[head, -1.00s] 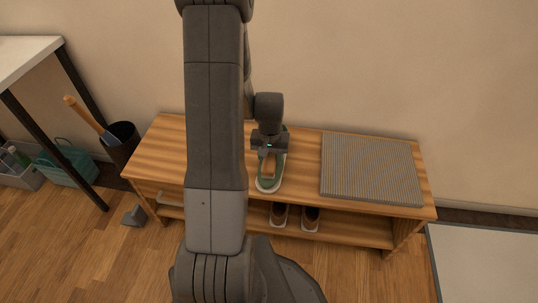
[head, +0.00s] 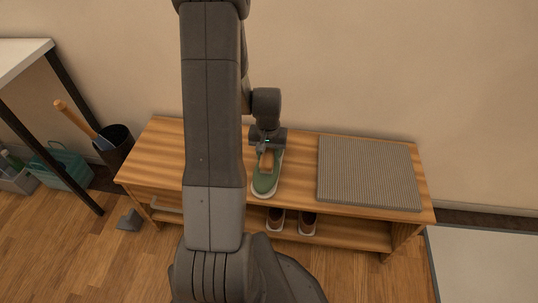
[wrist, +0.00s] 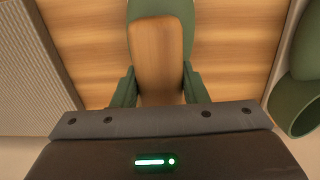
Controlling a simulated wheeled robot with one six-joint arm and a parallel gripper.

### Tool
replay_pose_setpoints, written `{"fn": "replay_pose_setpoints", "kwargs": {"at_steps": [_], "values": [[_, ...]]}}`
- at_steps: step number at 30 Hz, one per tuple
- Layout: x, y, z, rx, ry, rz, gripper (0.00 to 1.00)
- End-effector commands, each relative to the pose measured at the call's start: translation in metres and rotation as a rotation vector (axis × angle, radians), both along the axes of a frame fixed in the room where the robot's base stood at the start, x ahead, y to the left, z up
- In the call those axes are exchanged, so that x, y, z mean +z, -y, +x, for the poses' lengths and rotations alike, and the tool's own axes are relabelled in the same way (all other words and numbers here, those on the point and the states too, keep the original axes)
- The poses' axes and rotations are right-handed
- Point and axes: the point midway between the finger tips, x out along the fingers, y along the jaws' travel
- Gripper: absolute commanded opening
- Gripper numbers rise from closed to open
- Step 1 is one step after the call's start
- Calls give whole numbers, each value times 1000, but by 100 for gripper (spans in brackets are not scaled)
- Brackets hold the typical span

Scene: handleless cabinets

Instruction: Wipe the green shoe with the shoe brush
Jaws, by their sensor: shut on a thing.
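The green shoe (head: 264,184), with a pale sole, stands on the wooden bench, its toe toward me. My gripper (head: 266,151) is above the shoe's rear part and hides it. It is shut on the wooden shoe brush (head: 266,161), which lies over the shoe's upper; whether the bristles touch it I cannot tell. In the wrist view, the brush (wrist: 158,55) sits between the two fingers of my gripper (wrist: 158,90), with the green shoe (wrist: 186,12) beneath it.
A grey ribbed mat (head: 369,173) covers the bench's (head: 156,163) right part. Brown shoes (head: 307,222) stand on the lower shelf. A dark bin (head: 116,146) is left of the bench. A rounded green object (wrist: 297,104) is at the wrist view's right edge.

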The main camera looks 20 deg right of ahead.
Motion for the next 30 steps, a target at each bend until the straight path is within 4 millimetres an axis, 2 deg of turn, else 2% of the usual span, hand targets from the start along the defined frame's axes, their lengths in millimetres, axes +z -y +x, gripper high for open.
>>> {"fn": "replay_pose_setpoints", "kwargs": {"at_steps": [3,6,24,30], "values": [[10,-1,2,2,-1,0,7],[36,-2,3,3,3,-2,6],[85,-7,6,7,-1,0,6],[87,-8,6,8,-2,1,6]]}}
